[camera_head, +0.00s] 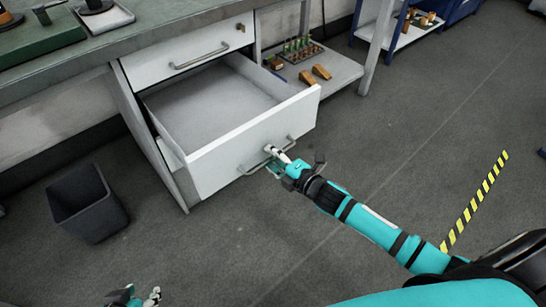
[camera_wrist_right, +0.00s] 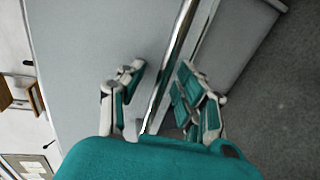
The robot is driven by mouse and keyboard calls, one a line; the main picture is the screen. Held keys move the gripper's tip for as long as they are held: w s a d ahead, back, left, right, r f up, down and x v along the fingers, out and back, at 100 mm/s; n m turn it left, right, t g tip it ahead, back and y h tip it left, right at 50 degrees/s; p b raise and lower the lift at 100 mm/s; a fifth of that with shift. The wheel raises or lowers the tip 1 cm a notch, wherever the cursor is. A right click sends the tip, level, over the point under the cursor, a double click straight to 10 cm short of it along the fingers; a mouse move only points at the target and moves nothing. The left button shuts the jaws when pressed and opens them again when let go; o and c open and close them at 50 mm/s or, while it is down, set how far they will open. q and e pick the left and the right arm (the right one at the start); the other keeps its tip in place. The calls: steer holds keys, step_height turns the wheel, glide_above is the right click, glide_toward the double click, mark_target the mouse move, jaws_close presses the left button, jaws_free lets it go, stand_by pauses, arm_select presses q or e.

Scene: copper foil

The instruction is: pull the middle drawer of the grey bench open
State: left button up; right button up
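The grey bench's middle drawer (camera_head: 245,150) stands far open in the head view, its inside pale and empty. Its bar handle (camera_head: 256,168) is on the front panel. My right gripper (camera_head: 278,160) is at the right part of this handle. In the right wrist view the handle bar (camera_wrist_right: 178,50) runs between the two spread fingers of my right gripper (camera_wrist_right: 160,95). The bar is close to the right finger and a gap shows to the left finger. My left gripper (camera_head: 140,297) is low at the bottom left, partly cut off, away from the bench.
The top drawer (camera_head: 188,50) is shut above the open one. A dark bin (camera_head: 86,205) stands on the floor left of the bench. A low shelf (camera_head: 340,70) with small parts is to the right. The floor in front is clear, with a yellow-black strip (camera_head: 475,205) at right.

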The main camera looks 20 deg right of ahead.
steer(key=v, duration=1.2)
stand_by(0.4)
